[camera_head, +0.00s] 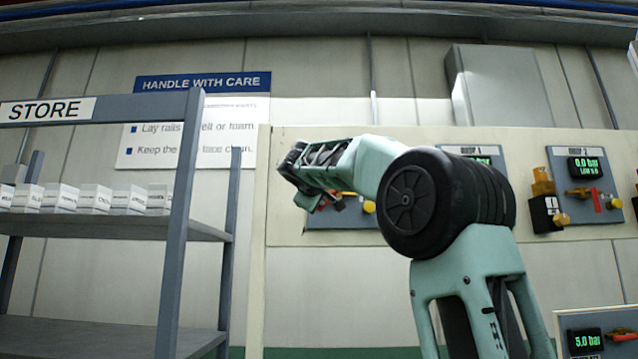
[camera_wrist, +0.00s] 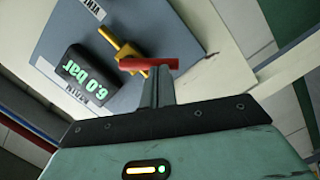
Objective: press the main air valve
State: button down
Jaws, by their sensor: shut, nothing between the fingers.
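In the wrist view a valve with a yellow body (camera_wrist: 124,46) and a red handle (camera_wrist: 148,64) sits on a grey-blue panel (camera_wrist: 160,22). A dark display (camera_wrist: 88,75) beside it reads 6.0 bar. In the head view my gripper (camera_head: 335,202) is in front of a grey-blue panel (camera_head: 345,219), and my arm hides much of that panel.
To the right on the wall board (camera_head: 285,230) is another panel (camera_head: 588,165) with a display reading 0.0 bar. A lower panel (camera_head: 600,320) reads 5.0 bar. A store rack (camera_head: 180,230) with white boxes (camera_head: 95,198) stands at left.

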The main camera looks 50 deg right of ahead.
jog(key=shift+s+d+f+n+h+b, duration=0.25)
jog(key=shift+n+b, duration=0.3)
jog(key=shift+n, duration=0.2)
jog(key=shift+s+d+f+n+h+b, duration=0.15)
jog(key=shift+s+f+n+b, duration=0.1)
jog(key=shift+n+b, duration=0.35)
jog(key=shift+s+d+f+n+h+b, duration=0.2)
jog(key=shift+n+b, duration=0.25)
jog(key=shift+n, duration=0.4)
dwell(2.8)
jog(key=shift+w, duration=0.1)
